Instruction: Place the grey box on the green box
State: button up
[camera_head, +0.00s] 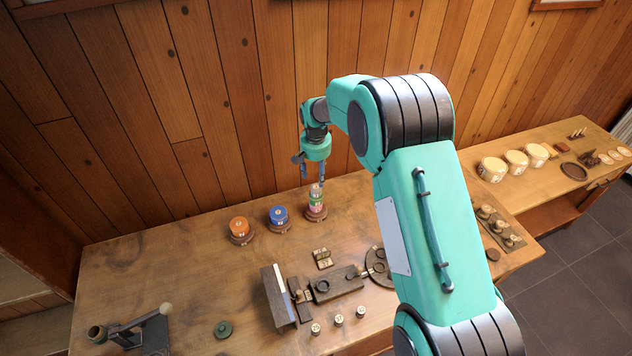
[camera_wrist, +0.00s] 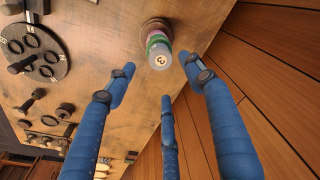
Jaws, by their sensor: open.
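The grey box appears as a short grey turned piece (camera_head: 316,189) with a numbered pale top. It sits on top of a stack at the back of the bench; it also shows in the wrist view (camera_wrist: 160,60). The green box, a green ring-like piece (camera_head: 316,198), is directly under it, and its edge shows in the wrist view (camera_wrist: 153,42). A pink piece (camera_head: 316,208) is below the green one, on a dark round base. My gripper (camera_head: 311,172) is open, with its blue fingers spread above the stack. The fingers look apart from the grey piece.
An orange piece (camera_head: 238,226) and a blue piece (camera_head: 278,214) stand on round bases left of the stack. A dark vise-like fixture (camera_head: 335,283) lies in front. A plank wall (camera_head: 230,120) rises close behind. The bench's left part is mostly clear.

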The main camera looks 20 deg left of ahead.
jog(key=shift+s+d+r, duration=0.1)
jog(key=shift+s+r, duration=0.05)
jog(key=shift+r, duration=1.25)
jog(key=shift+r, duration=0.1)
